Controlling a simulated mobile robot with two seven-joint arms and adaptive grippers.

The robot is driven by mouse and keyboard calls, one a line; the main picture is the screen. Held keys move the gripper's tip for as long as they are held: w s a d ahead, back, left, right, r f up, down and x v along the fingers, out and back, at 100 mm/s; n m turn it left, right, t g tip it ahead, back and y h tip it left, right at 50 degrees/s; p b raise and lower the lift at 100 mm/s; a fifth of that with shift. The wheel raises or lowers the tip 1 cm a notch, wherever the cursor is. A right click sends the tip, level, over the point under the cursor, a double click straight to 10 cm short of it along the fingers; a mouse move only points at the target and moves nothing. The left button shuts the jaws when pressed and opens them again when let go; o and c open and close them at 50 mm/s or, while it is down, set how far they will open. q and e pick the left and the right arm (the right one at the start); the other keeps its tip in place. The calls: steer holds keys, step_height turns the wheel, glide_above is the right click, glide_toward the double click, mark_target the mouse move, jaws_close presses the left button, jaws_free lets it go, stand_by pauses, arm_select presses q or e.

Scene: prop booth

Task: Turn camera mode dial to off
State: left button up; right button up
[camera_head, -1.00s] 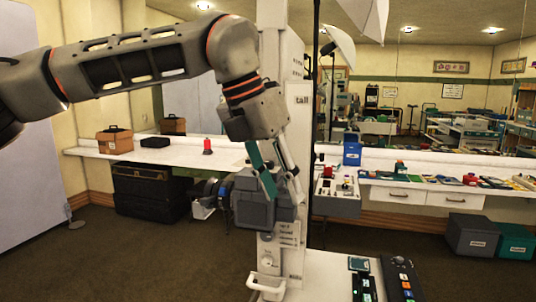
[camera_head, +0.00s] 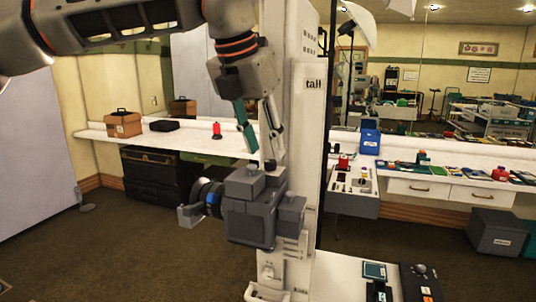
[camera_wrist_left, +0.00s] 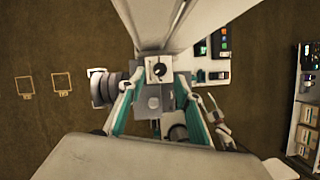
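A grey boxy camera (camera_head: 248,222) with a dark lens (camera_head: 208,197) facing left is mounted on the white column marked "tall". A small dark knob (camera_head: 270,164) stands on its top and appears to be the mode dial. Its markings cannot be read. My left gripper (camera_head: 261,152) is above the camera top, pointing down, with its teal and pale fingers apart and nothing visible between them. In the left wrist view the fingers spread on either side of the camera top, with a round dark dial (camera_wrist_left: 158,70) between them. Contact cannot be told. My right gripper is not in view.
The white column (camera_head: 307,130) rises directly behind the camera. A white surface with a control panel (camera_head: 418,285) is at the lower right. A long shelf (camera_head: 185,138) holds a brown case (camera_head: 123,123) and a red item (camera_head: 216,130). The floor left of the camera is clear.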

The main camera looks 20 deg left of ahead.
mark_target(269, 161)
arm_select(q)
steer(key=x, duration=0.2)
steer(key=shift+w+f, duration=0.25)
steer(key=shift+w+d+f, duration=0.1)
steer(key=shift+w+f, duration=0.05)
steer(key=shift+f, duration=0.25)
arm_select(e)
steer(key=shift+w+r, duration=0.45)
arm_select(q)
jaws_close()
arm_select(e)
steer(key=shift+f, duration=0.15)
